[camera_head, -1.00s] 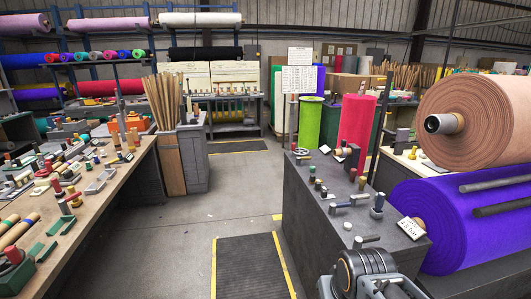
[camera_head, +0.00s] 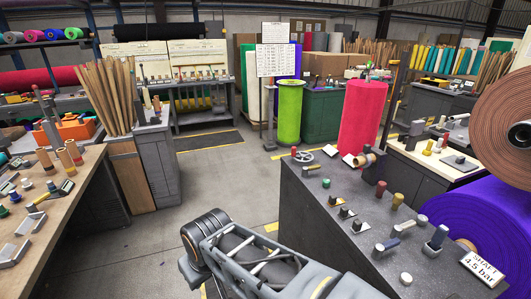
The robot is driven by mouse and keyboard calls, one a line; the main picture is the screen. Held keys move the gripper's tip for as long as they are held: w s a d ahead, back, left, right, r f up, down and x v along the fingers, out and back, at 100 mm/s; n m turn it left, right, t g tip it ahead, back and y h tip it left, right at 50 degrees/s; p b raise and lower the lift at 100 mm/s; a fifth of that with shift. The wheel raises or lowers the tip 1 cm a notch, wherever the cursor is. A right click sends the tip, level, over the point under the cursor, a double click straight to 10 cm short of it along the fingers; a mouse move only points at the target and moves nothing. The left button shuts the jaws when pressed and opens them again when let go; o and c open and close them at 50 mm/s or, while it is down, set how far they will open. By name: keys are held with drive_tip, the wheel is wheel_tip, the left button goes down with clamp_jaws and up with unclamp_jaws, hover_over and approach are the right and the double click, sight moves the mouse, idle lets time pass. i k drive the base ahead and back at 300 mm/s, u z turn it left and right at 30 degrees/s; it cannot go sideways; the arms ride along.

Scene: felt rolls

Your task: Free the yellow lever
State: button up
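I cannot pick out the yellow lever with certainty. On the dark grey bench (camera_head: 310,225) at the right, a small yellowish-tan bar (camera_head: 311,167) lies near the far end, by a spoked handwheel (camera_head: 303,157). A small yellow-brown knob (camera_head: 397,201) stands nearer, towards the right side of the bench. My arm reaches in from the bottom, left of the bench; its end with my gripper does not show, so its opening is hidden.
Other knobs and levers stand on the bench, including a red knob (camera_head: 381,188) and a grey-handled lever (camera_head: 386,246). A purple roll (camera_head: 460,222) with a "SHAFT 4.5 bar" card (camera_head: 482,268) adjoins at right. A cluttered wooden table (camera_head: 70,215) stands left. The aisle floor (camera_head: 225,180) between is clear.

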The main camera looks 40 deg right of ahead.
sight(304, 169)
drive_tip(key=z, duration=0.15)
drive_tip(key=i, duration=1.45)
drive_tip(key=z, duration=1.7)
drive_tip(key=i, duration=1)
drive_tip(key=z, duration=0.95)
